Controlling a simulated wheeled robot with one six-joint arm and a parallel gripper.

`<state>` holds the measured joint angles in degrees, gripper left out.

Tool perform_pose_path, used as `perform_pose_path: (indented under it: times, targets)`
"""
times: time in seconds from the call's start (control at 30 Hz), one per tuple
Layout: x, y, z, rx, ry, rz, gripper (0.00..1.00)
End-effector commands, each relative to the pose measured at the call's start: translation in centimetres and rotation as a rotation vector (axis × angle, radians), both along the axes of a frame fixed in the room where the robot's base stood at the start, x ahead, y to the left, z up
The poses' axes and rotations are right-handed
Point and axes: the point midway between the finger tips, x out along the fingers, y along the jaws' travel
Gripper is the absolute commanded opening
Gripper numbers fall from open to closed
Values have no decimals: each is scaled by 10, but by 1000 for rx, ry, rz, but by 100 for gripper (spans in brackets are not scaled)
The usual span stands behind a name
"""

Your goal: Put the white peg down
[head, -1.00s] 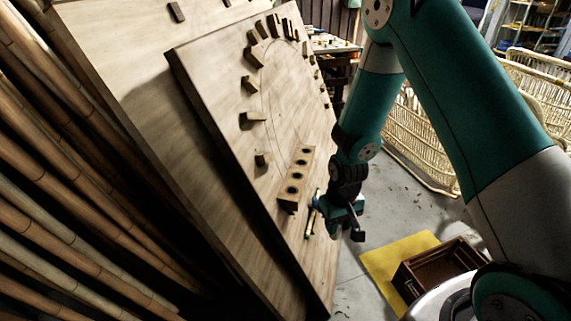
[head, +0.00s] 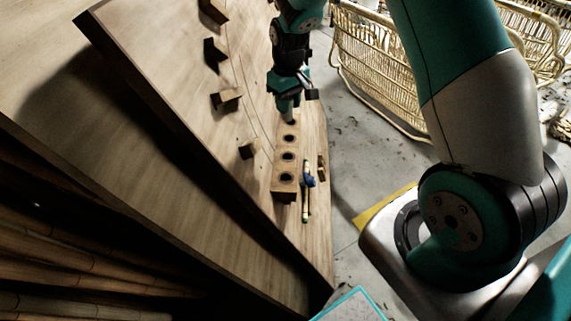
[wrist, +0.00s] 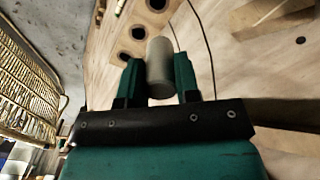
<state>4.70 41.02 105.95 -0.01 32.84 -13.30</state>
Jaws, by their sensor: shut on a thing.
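The white peg (wrist: 160,68) shows as a pale grey-white cylinder between the two teal fingers in the wrist view. My gripper (wrist: 158,78) is shut on it. In the head view my gripper (head: 288,112) is at the far end of the wooden block with round holes (head: 277,168). Three dark, empty-looking holes show in the block, nearer than my gripper. My gripper covers the far end of the block. I cannot tell whether the peg's lower end is inside a hole or just above one.
The block sits on a tilted wooden board (head: 235,190) with several small wooden stops (head: 226,99) along a drawn curve. A thin stick with blue and green parts (head: 306,205) lies beside the block. A rattan frame (head: 375,75) stands behind right.

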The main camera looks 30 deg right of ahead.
Motion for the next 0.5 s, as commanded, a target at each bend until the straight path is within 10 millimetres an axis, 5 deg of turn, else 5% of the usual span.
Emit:
perform_pose_path:
  times: [0.17,0.5]
  targets:
    - [9,-6,-7,1,8,20,7]
    - [8,-3,-102,1,8,22,7]
